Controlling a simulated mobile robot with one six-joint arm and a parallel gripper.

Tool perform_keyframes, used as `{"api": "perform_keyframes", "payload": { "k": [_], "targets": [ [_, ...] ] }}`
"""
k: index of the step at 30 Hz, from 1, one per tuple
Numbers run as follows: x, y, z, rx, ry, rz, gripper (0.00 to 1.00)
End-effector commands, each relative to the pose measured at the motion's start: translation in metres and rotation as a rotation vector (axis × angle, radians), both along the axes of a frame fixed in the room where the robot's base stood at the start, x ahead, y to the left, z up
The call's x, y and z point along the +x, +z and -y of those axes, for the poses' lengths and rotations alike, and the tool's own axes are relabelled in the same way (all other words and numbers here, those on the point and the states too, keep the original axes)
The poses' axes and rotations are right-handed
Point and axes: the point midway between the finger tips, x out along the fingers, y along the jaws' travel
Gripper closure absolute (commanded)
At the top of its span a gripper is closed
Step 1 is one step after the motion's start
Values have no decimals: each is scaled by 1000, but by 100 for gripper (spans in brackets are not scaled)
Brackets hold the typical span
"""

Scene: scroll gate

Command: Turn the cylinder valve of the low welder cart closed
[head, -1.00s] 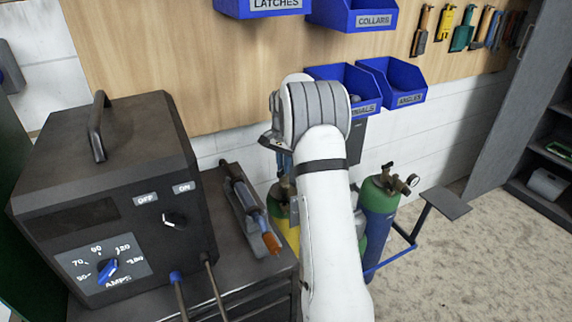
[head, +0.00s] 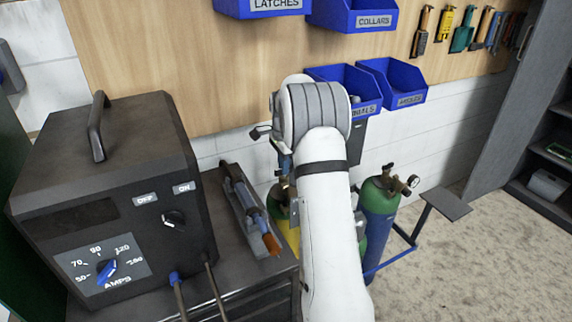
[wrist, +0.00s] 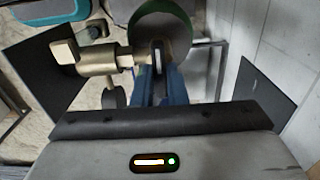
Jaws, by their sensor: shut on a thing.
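Two gas cylinders stand right of the welder in the head view. The yellow one with a green top (head: 281,222) is partly behind my arm. The blue one with a green shoulder (head: 380,215) has a brass valve and gauge. My gripper (head: 285,165) points down over the yellow cylinder, mostly hidden by my wrist. In the wrist view its blue fingers (wrist: 158,75) are shut on a narrow grey part of the cylinder valve (wrist: 106,60). The brass valve body sticks out to the left, beside a green cylinder top (wrist: 172,28). The valve's exact setting is unclear.
The black welder (head: 110,190) and a torch in its holder (head: 245,210) sit on the dark cart top left of my arm. Blue bins (head: 345,90) hang on the wall close behind my wrist. A blue-framed stand (head: 405,245) and open floor lie right.

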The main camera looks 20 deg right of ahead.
Motion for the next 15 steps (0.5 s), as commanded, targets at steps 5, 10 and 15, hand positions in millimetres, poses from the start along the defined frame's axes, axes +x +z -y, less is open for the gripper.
{"api": "perform_keyframes", "payload": {
  "k": [5,10,15],
  "targets": [
    [3,4,2,-5,-5,12,100],
    [2,4,2,-5,-4,12,100],
    [2,3,2,-4,-4,9,75]
  ]
}}
